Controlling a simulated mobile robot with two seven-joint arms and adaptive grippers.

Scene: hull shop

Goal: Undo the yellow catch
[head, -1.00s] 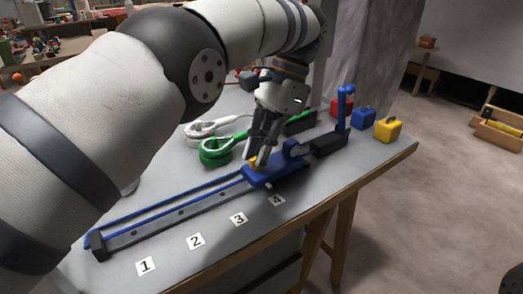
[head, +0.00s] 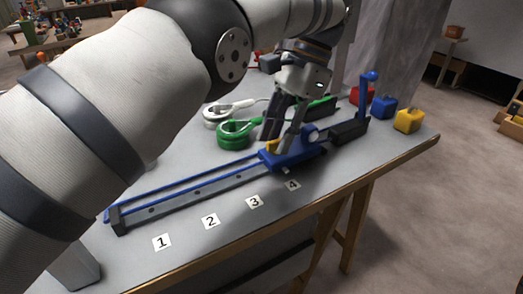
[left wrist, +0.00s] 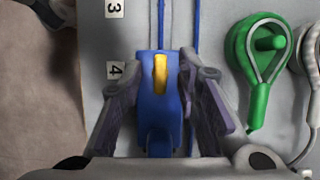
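The yellow catch (head: 270,146) sits on top of a blue carriage (head: 300,150) on the long rail (head: 190,190), near number label 4. In the left wrist view the catch (left wrist: 160,73) lies lengthwise along the carriage (left wrist: 158,105). My left gripper (head: 279,143) is open over the carriage. In the left wrist view its fingers (left wrist: 160,98) stand on either side of the carriage, with visible gaps and nothing gripped. My right gripper is not in view.
Number labels 1 to 4 lie along the table's (head: 330,185) front side. Behind the rail are a green clamp loop (head: 235,133) and a white one (head: 222,112). A blue upright post (head: 367,95) and red, blue and yellow (head: 408,120) blocks stand at the right end.

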